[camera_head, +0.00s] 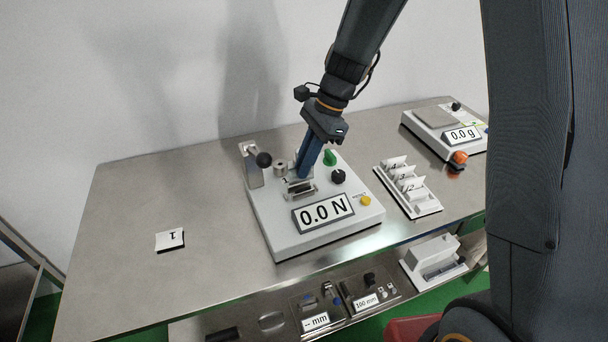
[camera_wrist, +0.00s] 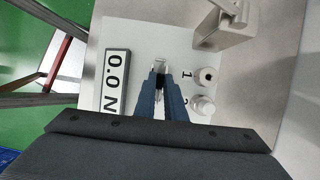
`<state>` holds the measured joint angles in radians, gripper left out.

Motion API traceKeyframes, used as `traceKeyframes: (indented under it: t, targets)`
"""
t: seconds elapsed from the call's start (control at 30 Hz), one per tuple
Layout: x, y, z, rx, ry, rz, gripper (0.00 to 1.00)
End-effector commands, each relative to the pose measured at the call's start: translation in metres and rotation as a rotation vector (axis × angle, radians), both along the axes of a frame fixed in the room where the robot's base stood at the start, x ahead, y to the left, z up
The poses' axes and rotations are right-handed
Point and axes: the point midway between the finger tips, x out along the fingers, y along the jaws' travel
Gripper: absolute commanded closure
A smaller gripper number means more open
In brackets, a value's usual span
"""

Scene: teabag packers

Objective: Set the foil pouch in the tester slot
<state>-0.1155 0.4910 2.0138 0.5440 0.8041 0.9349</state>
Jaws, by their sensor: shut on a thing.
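The tester (camera_head: 290,240) is a white box on the steel bench, with a display (camera_head: 323,213) reading 0.0 N. Its slot (camera_head: 301,192) is a small metal fixture behind the display. My gripper (camera_head: 302,174) points down with its blue fingers right at the slot. In the wrist view the gripper (camera_wrist: 159,76) is nearly closed, with a thin silvery piece, the foil pouch (camera_wrist: 158,96), between the fingers. Most of the pouch is hidden by the fingers. I cannot tell how deep it sits in the slot.
A lever with a black knob (camera_head: 264,160) stands left of the slot; black (camera_head: 338,177) and green (camera_head: 329,158) knobs stand right. A rack (camera_head: 424,208) with numbered cards and a scale (camera_head: 436,118) are farther right. A plate marked 1 (camera_head: 170,240) lies left on otherwise clear bench.

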Motion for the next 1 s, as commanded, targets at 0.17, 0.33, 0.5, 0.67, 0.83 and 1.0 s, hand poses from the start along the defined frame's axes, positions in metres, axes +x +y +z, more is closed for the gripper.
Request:
traceKeyframes:
  t: [0.17, 0.33, 0.5, 0.67, 0.83, 1.0]
  targets:
    - [-0.002, 0.001, -0.023, -0.001, 0.006, 0.002, 1.0]
    - [-0.001, 0.001, -0.039, -0.001, 0.002, 0.003, 1.0]
    - [-0.001, 0.002, -0.039, 0.0, 0.001, 0.004, 1.0]
    - [-0.001, 0.002, -0.042, -0.001, 0.002, 0.004, 1.0]
    - [-0.001, 0.001, -0.047, -0.002, 0.002, 0.003, 1.0]
    - [-0.002, 0.001, -0.049, -0.003, 0.003, 0.003, 0.72]
